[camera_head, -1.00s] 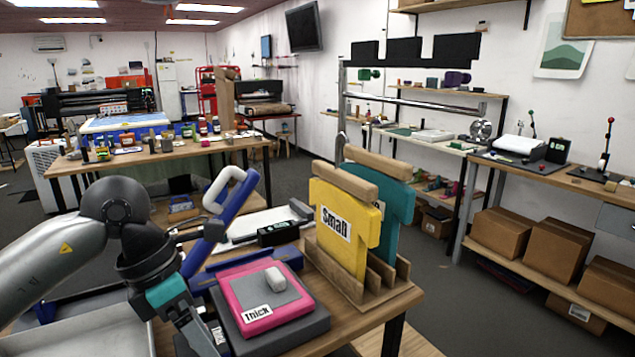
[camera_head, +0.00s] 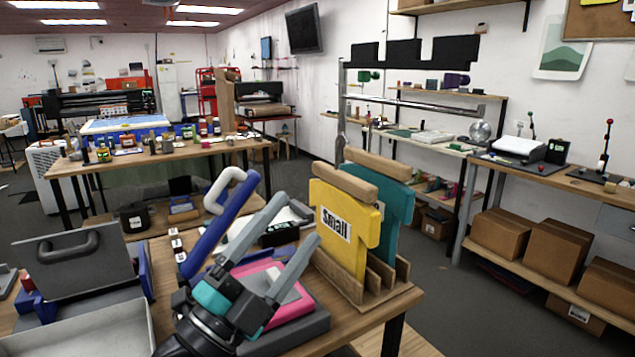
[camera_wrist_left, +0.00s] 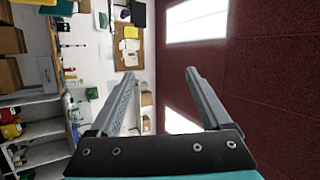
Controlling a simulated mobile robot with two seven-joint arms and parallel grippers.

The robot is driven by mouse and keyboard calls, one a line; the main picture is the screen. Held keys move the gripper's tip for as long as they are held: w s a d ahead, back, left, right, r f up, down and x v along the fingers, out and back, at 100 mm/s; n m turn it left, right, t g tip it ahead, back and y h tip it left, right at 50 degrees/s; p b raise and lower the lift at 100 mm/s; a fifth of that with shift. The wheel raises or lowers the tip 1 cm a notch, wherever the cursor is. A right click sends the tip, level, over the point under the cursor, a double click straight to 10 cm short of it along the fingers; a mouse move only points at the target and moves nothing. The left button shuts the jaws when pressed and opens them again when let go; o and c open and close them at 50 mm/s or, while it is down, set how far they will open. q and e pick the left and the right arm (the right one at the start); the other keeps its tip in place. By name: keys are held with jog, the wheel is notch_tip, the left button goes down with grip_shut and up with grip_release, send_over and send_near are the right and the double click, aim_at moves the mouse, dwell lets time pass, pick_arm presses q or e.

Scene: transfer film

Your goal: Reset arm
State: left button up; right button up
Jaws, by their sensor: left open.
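My left gripper (camera_head: 292,234) is in the lower middle of the head view, above the pink press pad marked "Thick" in the earlier view. Its two grey fingers are spread, point up and to the right, and hold nothing. In the left wrist view the open fingers (camera_wrist_left: 160,100) face the wall and ceiling, with nothing between them. The pink pad (camera_head: 298,306) is partly hidden behind the gripper. My right gripper is not in view.
A yellow shirt form labelled "Small" (camera_head: 345,228) and a teal one (camera_head: 397,205) stand in a wooden rack just right of the gripper. A blue lever with a white handle (camera_head: 217,226) rises close on its left.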

pick_arm(q)
jog(key=a+f+n+g+y, duration=0.2)
jog(key=a+f+n+y, duration=0.4)
jog(key=f+n+y, duration=0.3)
jog(key=a+f+n+g+y, duration=0.1)
jog(key=a+f+n+y, duration=0.5)
jog(key=f+n, duration=0.3)
jog(key=s+f+n+g, duration=0.3)
jog(key=s+f+g, duration=0.9)
jog(key=s+f, duration=0.85)
jog(key=s+f+g+b, duration=0.1)
jog(key=s+f, duration=0.1)
jog(key=f, duration=1)
jog(key=s+f+b, duration=0.1)
jog(key=s+f, duration=0.1)
jog(key=f, duration=1)
jog(key=s+a+f+g+b, duration=0.1)
jog(key=s+a+f+b, duration=0.1)
jog(key=s+f, duration=1.1)
jog(key=shift+s+a+f+m+g, duration=0.25)
jog(key=shift+s+a+m+g, duration=0.05)
jog(key=shift+s+a, duration=0.35)
